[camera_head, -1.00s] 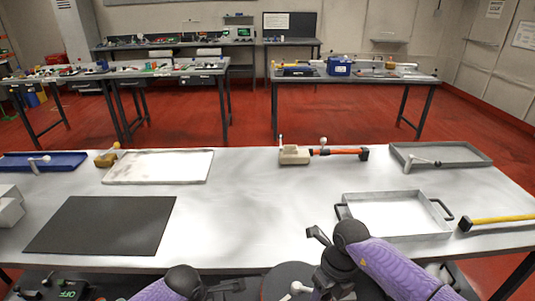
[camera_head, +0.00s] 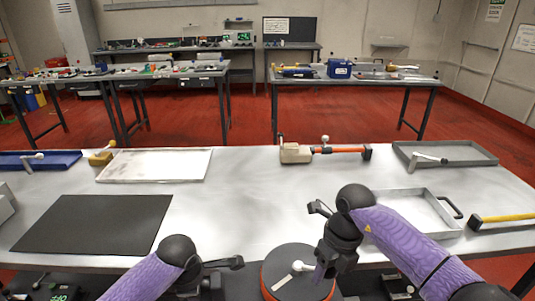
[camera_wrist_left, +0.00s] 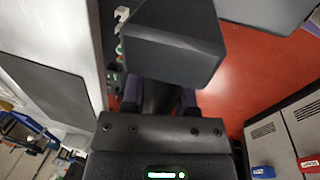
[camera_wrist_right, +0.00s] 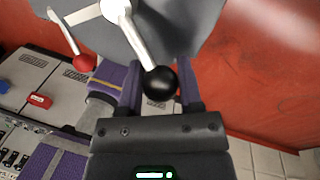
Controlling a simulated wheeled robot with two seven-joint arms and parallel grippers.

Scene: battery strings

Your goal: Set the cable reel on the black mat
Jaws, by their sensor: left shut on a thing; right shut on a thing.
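The cable reel (camera_head: 283,267), a dark round disc with a red-orange rim and a pale crank, is at the bottom centre of the head view, in front of the table. My right gripper (camera_head: 327,276) is shut at its right side; the right wrist view shows the grey disc (camera_wrist_right: 190,22) and a black-knobbed crank between its fingers (camera_wrist_right: 160,92). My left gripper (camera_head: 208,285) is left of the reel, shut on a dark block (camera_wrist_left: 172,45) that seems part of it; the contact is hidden. The black mat (camera_head: 95,224) lies bare on the table's left.
The steel table (camera_head: 250,210) is clear between mat and right tray. A white tray (camera_head: 153,166), blue tray (camera_head: 38,160) and orange-handled tool (camera_head: 340,150) lie behind. A handled tray (camera_head: 415,208) and yellow-handled tool (camera_head: 505,218) are on the right, the tray partly behind my right arm.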

